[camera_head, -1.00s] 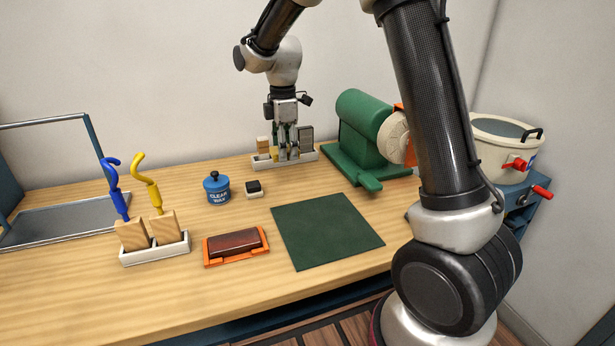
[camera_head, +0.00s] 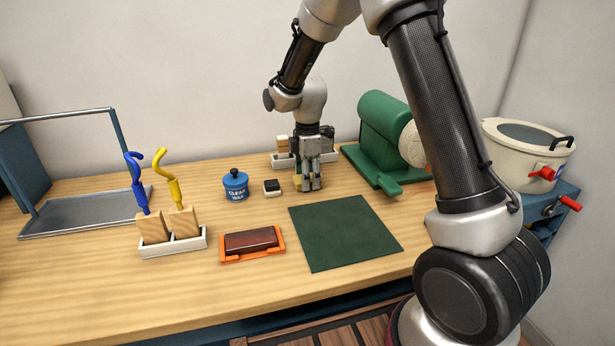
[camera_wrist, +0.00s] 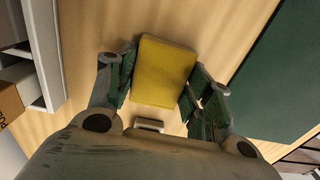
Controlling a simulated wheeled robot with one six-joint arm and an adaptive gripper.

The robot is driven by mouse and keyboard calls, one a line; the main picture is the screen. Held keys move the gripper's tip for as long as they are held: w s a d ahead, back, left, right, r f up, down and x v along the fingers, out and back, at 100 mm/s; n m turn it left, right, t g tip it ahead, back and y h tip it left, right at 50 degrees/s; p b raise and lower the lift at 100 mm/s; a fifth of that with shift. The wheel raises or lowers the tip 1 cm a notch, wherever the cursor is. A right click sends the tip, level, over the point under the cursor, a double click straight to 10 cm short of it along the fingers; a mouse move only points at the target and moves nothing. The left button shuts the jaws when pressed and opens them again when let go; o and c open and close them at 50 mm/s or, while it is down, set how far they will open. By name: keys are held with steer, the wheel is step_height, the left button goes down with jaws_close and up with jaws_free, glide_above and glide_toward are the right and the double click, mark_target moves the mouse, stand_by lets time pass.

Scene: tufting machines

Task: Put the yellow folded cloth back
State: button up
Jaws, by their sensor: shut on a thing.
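The yellow folded cloth (camera_wrist: 164,72) is a flat yellow block between my gripper's two green-padded fingers in the wrist view. My gripper (camera_head: 309,186) is shut on it, pointing down. In the head view only a small yellow edge shows beside the fingers, so the cloth is mostly hidden there. The fingertips are low over the wooden table, in front of the white back tray (camera_head: 283,161) and behind the dark green mat (camera_head: 345,232). I cannot tell whether the cloth touches the table.
The black-topped block (camera_head: 272,187) and blue wax tin (camera_head: 235,185) stand left of my gripper. The green machine (camera_head: 385,135) is to its right. An orange holder (camera_head: 252,244) and a white tray with hooked tools (camera_head: 173,245) sit nearer the front. The mat is bare.

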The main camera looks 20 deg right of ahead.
steer(key=shift+f, duration=0.2)
steer(key=o, duration=1)
step_height(320, 180, up, 12)
steer(key=r, duration=0.1)
steer(key=s+d+r+m+t, duration=0.2)
steer(key=s+d+r+m, duration=0.65)
steer(key=s, duration=0.45)
steer(key=s+d+m, duration=0.2)
steer(key=s+m, duration=0.1)
steer(key=s, duration=0.3)
steer(key=s+d+m+t, duration=0.1)
steer(key=s+d+m, duration=0.1)
steer(key=s, duration=0.4)
steer(key=s+d+m+t, duration=0.1)
steer(key=s+d+m, duration=0.1)
steer(key=s+m, duration=0.2)
steer(key=shift+s+d+f+m, duration=0.1)
steer(key=shift+s+m, duration=0.05)
steer(key=shift+s, duration=0.35)
steer(key=shift+s+d+f+m, duration=0.1)
steer(key=shift+s, duration=0.4)
